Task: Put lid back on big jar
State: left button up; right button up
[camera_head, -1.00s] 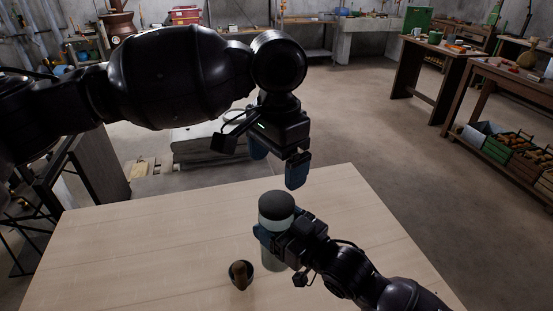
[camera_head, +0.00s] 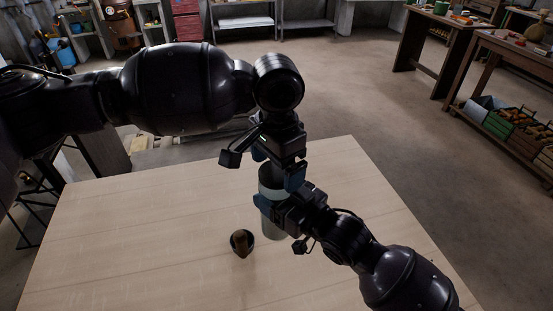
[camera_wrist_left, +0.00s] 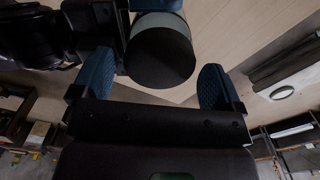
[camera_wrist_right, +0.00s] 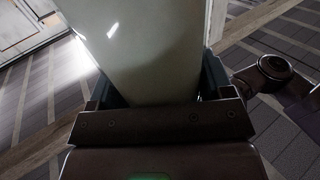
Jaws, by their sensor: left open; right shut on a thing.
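The big jar (camera_head: 273,228) is tall and pale grey-green and stands upright at the table's middle. A dark round lid (camera_wrist_left: 160,58) with a lighter grey band below it shows at its top; I cannot tell how firmly it sits. My right gripper (camera_head: 270,200) is shut on the jar's upper body; in the right wrist view the jar (camera_wrist_right: 150,50) fills the space between the fingers. My left gripper (camera_head: 277,168) is open over the jar's top. In the left wrist view its fingers (camera_wrist_left: 155,80) are spread on either side of the lid, which lies slightly beyond them.
A small dark cup (camera_head: 242,243) with a brown piece in it stands on the wooden table (camera_head: 130,235), left of and nearer than the jar. The table's left side is clear. Workbenches and crates (camera_head: 505,125) stand well away.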

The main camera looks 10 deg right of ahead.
pick_arm(q)
jog(key=c, duration=0.9)
jog(key=m, duration=0.4)
jog(key=shift+m, duration=0.4)
jog(key=shift+c, duration=0.2)
jog(key=o, duration=1.1)
jog(key=shift+r, duration=0.1)
notch_tip(320, 180, up, 12)
jog(key=shift+f, duration=0.1)
